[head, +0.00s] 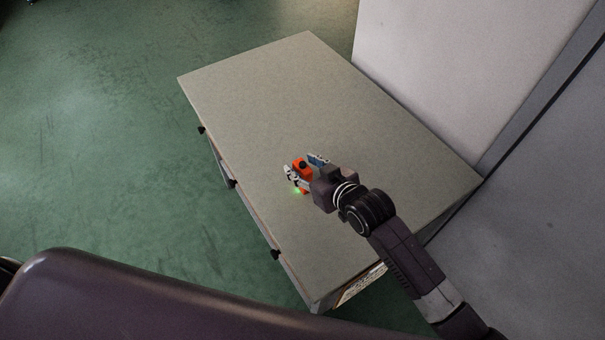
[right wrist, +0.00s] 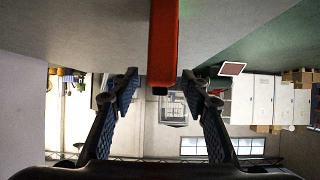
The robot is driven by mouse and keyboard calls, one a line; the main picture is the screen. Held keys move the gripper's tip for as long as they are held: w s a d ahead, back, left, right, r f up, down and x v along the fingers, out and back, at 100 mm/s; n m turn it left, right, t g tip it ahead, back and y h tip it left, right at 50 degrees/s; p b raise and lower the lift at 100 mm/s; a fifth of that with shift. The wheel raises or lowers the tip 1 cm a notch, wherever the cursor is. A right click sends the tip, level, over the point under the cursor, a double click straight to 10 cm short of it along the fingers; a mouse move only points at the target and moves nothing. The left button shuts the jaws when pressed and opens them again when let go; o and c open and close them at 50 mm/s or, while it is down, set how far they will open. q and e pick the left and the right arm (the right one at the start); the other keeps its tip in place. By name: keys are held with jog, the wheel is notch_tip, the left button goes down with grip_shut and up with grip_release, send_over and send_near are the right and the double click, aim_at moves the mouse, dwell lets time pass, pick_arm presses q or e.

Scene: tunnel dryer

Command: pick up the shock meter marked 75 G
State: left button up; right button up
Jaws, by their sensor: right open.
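An orange block-shaped item with a dark round part (head: 301,169), which looks like the shock meter, is on the tabletop. No 75 G marking can be read. My right gripper (head: 305,167) is open around it, with one finger on either side. In the right wrist view, the orange item (right wrist: 163,45) enters from the top, between the blue-padded fingers of the right gripper (right wrist: 160,84). Narrow gaps seem to show beside it, but contact is hard to tell. The gripper and wrist partly hide the item in the head view. My left gripper is not in view.
The grey-beige cabinet top (head: 270,95) is otherwise bare, with free room toward the far end. Dark knobs (head: 232,184) line its left side. A white wall panel (head: 445,70) stands close along the right. Green floor (head: 110,150) lies open to the left.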

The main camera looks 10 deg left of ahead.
jog(key=shift+w+a+f, duration=0.1)
jog(key=shift+a, duration=0.1)
jog(key=shift+c, duration=0.4)
grip_shut()
